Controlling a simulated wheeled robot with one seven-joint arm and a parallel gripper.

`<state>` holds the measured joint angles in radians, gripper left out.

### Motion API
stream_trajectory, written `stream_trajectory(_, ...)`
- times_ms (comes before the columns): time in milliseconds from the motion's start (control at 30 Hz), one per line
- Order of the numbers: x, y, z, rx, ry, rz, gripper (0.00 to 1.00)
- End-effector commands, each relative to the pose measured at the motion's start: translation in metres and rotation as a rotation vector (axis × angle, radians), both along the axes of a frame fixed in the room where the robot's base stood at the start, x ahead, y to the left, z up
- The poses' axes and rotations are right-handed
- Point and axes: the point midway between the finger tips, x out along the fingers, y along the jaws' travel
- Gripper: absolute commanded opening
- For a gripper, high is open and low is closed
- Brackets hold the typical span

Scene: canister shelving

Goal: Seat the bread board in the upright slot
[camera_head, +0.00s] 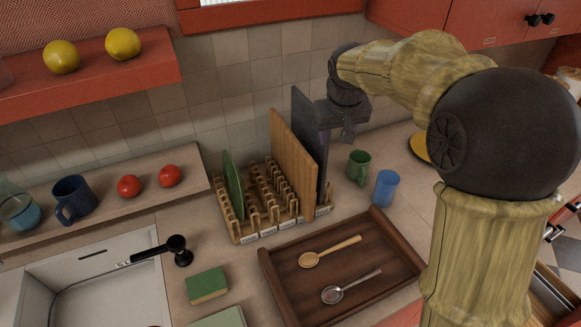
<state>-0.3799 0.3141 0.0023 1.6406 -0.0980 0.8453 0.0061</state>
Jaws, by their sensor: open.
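A wooden rack (246,230) with rows of pegs stands on the counter against the tiled wall. A light wooden board (290,158), which looks like the bread board, stands upright in its right part, leaning slightly. A dark grey board (309,130) stands upright close to its right, at the rack's right end. A green board (233,187) stands at the left end. My gripper (337,128) is open, just right of the dark board's upper part. One finger shows clearly; the other is hard to make out against the dark board. I cannot tell whether it touches that board.
A green mug (359,166) and a blue cup (385,188) stand right of the rack. A brown tray (392,282) with two spoons lies in front. A sink (95,290), black tap (176,250) and green sponge (207,284) are at left. Several rack slots between the green and wooden boards are empty.

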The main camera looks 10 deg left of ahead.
Motion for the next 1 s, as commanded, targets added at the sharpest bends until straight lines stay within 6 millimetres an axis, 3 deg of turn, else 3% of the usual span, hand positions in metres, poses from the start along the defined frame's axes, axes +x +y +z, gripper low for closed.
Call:
stream_trajectory(33, 0.007, 0.018, 0.005, -0.001, -0.011, 0.026, 0.48)
stream_trajectory(200, 0.021, 0.067, 0.028, -0.011, -0.042, 0.097, 0.48)
stream_trajectory(400, 0.026, 0.111, 0.048, -0.017, -0.069, 0.156, 0.48)
stream_trajectory(533, 0.026, 0.121, 0.054, -0.02, -0.075, 0.168, 0.48)
stream_trajectory(800, 0.026, 0.121, 0.055, -0.02, -0.076, 0.169, 0.48)
stream_trajectory(1000, 0.031, 0.122, 0.044, -0.02, -0.073, 0.168, 0.48)
